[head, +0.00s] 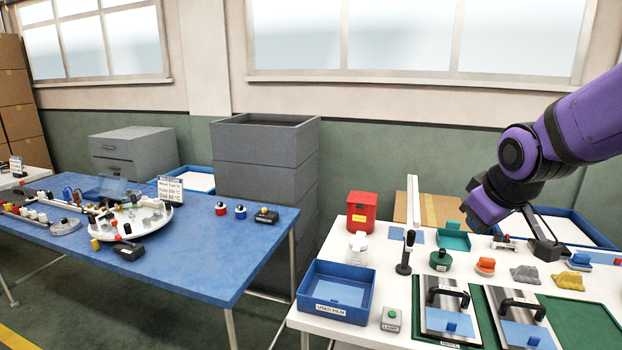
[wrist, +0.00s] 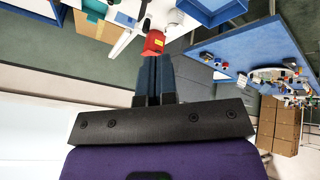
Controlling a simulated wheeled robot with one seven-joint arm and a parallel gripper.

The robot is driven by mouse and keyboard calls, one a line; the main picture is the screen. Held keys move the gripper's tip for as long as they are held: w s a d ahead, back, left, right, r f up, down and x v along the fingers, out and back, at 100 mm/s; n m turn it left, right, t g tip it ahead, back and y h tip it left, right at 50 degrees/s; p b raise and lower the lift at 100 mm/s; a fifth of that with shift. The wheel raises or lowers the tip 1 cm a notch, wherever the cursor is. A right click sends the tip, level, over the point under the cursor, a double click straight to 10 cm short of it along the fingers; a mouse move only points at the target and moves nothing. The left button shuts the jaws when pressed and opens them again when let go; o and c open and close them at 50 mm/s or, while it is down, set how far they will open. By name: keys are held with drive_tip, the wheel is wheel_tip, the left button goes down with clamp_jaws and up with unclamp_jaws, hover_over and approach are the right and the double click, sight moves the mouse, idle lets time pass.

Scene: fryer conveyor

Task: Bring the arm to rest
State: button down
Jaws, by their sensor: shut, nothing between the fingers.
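My gripper (wrist: 153,80) shows in the wrist view as two dark fingers side by side, shut with nothing between them. The wrist view is upside down. Past the fingertips a red box (wrist: 154,43) shows beyond them, apart from them as far as I can tell. In the head view my purple arm comes in from the right and bends down above the back right of the white table (head: 385,258). I cannot make out the fingers clearly there.
The red box (head: 361,212), a blue bin (head: 318,292), a green tray (head: 453,238) and two black-handled plates (head: 447,308) (head: 520,318) crowd the white table. A blue table (head: 222,252) stands left, with a grey crate stack (head: 262,160) behind. The air above the tables' middle is clear.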

drive_tip(key=s+r+m, duration=0.2)
drive_tip(key=s+r, duration=0.1)
drive_tip(key=s, duration=0.6)
drive_tip(key=s+r+m+g, duration=0.1)
drive_tip(key=s+r+m, duration=0.2)
drive_tip(key=s, duration=0.6)
drive_tip(key=shift+d, duration=0.45)
drive_tip(key=shift+r, duration=0.1)
